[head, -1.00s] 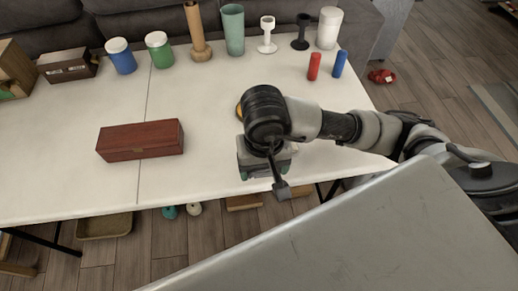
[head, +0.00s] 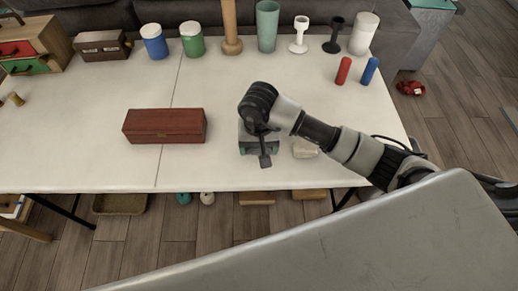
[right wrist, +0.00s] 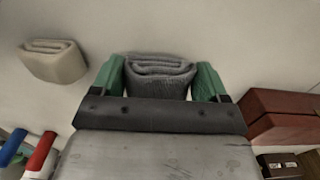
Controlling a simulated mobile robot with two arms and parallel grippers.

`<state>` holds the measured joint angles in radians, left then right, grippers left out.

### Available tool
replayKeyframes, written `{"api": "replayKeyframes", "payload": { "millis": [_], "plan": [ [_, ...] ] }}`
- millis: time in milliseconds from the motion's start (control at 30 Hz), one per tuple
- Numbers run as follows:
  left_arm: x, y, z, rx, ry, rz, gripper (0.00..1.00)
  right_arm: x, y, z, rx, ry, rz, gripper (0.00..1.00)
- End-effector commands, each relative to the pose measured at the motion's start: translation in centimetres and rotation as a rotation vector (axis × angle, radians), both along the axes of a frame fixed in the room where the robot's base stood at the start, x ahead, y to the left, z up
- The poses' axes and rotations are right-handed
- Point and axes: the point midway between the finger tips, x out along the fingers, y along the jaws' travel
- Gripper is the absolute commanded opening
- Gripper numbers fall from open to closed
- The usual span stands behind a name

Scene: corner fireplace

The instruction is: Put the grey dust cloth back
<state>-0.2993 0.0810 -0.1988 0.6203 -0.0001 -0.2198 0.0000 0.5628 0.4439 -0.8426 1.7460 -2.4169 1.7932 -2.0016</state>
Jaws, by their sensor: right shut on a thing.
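The grey dust cloth (right wrist: 160,75) is a folded bundle between the green fingers of my right gripper (right wrist: 160,80) in the right wrist view. The fingers press on it from both sides. In the head view my right gripper (head: 260,148) is over the white table, right of the dark red wooden box (head: 165,126), and its wrist hides the cloth. A folded cream cloth (head: 305,149) lies on the table just right of the gripper. It also shows in the right wrist view (right wrist: 53,61). My left gripper is not in view.
Along the table's (head: 70,150) back stand a blue jar (head: 154,42), a green jar (head: 192,39), vases and candle holders. Red (head: 343,71) and blue (head: 370,71) cylinders stand at the right. A small chest (head: 35,50) is at the far left. The table's left front is clear.

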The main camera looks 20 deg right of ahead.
Motion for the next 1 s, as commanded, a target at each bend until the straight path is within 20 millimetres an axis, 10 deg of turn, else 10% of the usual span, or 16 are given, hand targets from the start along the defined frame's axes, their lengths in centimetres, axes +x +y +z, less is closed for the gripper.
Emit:
{"api": "replayKeyframes", "payload": {
  "millis": [567, 600, 733, 1000],
  "plan": [
    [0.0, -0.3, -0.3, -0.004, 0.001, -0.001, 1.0, 0.0, 0.0, -2.8, -0.001, -0.002, 0.0, 0.53],
    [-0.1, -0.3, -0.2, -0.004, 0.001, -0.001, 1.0, 0.0, 0.0, -2.7, 0.001, -0.001, 0.0, 0.78],
    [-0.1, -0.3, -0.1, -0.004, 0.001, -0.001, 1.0, 0.0, 0.0, -2.6, 0.001, -0.001, 0.0, 0.98],
    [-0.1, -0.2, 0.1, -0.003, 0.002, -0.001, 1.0, 0.0, 0.0, -2.5, 0.001, -0.001, 0.0, 1.0]
  ]
}}
